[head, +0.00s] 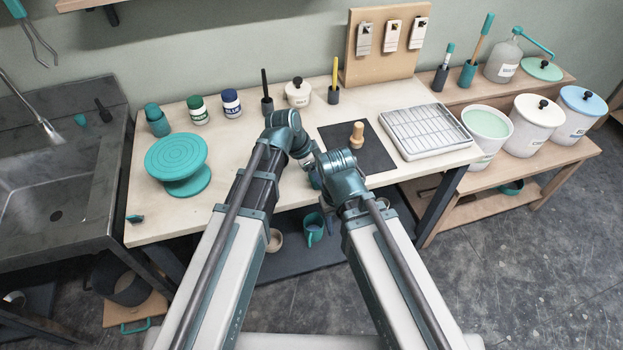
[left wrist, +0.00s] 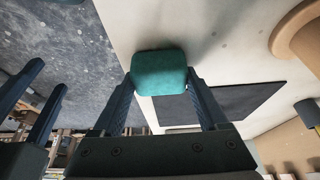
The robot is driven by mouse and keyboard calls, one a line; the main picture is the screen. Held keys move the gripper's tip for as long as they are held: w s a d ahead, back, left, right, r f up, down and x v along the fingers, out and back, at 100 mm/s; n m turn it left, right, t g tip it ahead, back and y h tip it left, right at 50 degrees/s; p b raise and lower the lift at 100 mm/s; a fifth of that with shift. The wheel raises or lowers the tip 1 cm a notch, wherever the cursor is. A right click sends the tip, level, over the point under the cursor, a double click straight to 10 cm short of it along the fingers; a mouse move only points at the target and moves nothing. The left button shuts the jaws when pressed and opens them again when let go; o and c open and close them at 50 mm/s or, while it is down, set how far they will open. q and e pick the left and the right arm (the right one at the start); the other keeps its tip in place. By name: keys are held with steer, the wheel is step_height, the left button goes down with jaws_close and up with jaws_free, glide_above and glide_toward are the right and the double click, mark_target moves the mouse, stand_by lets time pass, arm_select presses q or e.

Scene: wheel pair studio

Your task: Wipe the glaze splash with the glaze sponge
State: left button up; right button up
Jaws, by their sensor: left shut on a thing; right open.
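The glaze sponge (left wrist: 160,72) is a teal rounded block, gripped between the two fingers of my left gripper (left wrist: 162,88) in the left wrist view. It shows over the pale tabletop near its edge; I cannot tell whether it touches the top. In the head view my left gripper (head: 302,157) is mostly hidden by its own wrist. My right gripper (head: 314,178) is mostly hidden there too; its open, empty fingers show at the left of the left wrist view (left wrist: 47,80). I cannot make out the glaze splash; my arms cover part of the table's front.
A dark mat (head: 349,152) with a wooden stamp-like piece (head: 357,135) lies behind my grippers. A gridded tray (head: 424,131) is at the right. A teal banding wheel (head: 176,154) stands at the left, with jars behind. The table (head: 240,135) is clear between wheel and left arm.

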arm_select(q)
steer(key=shift+w+a, duration=0.2)
steer(key=shift+w, duration=0.4)
steer(key=shift+w+a, duration=0.2)
steer(key=shift+w, duration=0.4)
steer(key=shift+w, duration=0.1)
steer(key=shift+w+a, duration=0.2)
steer(key=shift+w, duration=0.3)
steer(key=shift+w+a, duration=0.15)
steer(key=shift+w, duration=0.3)
steer(key=shift+s+d+f, duration=0.1)
steer(key=shift+s+d, duration=0.15)
steer(key=shift+s, duration=0.55)
steer(key=shift+s+d+f, duration=0.1)
steer(key=shift+s+d, duration=0.1)
steer(key=shift+s, duration=0.55)
steer(key=shift+s+d+f, duration=0.1)
steer(key=shift+s+d, duration=0.15)
steer(key=shift+s, duration=0.55)
steer(key=shift+w+r, duration=0.1)
steer(key=shift+r, duration=0.1)
